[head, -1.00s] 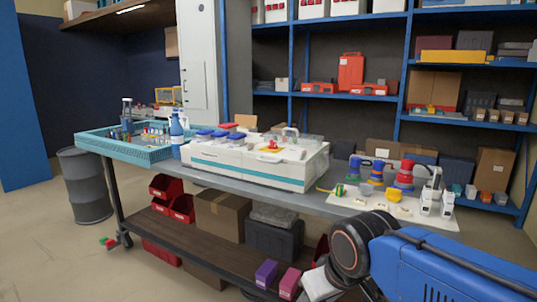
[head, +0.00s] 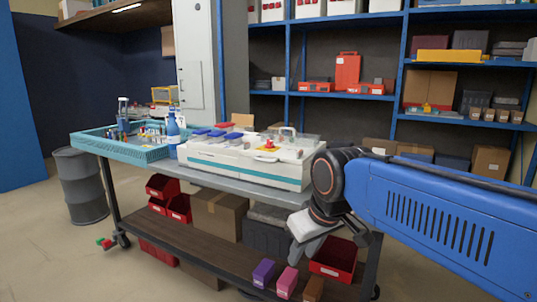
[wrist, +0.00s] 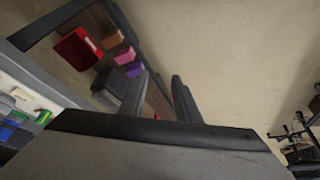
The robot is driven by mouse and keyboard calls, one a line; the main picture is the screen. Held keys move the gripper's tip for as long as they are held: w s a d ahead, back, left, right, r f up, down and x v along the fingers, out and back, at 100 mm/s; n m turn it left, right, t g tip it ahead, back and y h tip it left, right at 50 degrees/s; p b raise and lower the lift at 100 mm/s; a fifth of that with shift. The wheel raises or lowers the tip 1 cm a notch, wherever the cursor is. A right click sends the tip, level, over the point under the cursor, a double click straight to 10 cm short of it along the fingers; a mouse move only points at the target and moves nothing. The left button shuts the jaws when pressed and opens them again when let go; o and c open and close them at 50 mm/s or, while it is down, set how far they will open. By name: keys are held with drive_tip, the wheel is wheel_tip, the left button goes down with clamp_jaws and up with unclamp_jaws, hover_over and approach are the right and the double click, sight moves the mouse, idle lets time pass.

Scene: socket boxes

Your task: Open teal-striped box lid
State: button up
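The white box with a teal stripe (head: 245,170) stands on the grey table in the head view. Its stripe runs along the front and right sides. Its top appears closed, with blue-topped items, clear pieces and a red-and-yellow piece on or behind it; the small details are too small to tell. My gripper (wrist: 160,82) is open and empty in the wrist view, with its two dark fingers apart. In the head view my wrist end hangs low in front of the table's right part, right of the box and apart from it.
A teal crate (head: 118,143) and a blue bottle (head: 173,128) stand left of the box. My arm hides the table's right end. Red bins (head: 165,190) and a cardboard box (head: 219,215) sit on the lower shelf.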

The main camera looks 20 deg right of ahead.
drive_tip(key=w+d+r+n, duration=0.3)
drive_tip(key=w+r, duration=1.3)
drive_tip(key=r, duration=0.1)
drive_tip(key=n+y, duration=0.1)
drive_tip(key=n, duration=0.3)
approach(267, 160)
drive_tip(key=x, duration=0.7)
drive_tip(key=shift+w+a+f, duration=0.1)
drive_tip(key=shift+w+a, duration=0.05)
drive_tip(key=shift+w, duration=0.4)
drive_tip(key=shift+c, duration=0.6)
clamp_jaws()
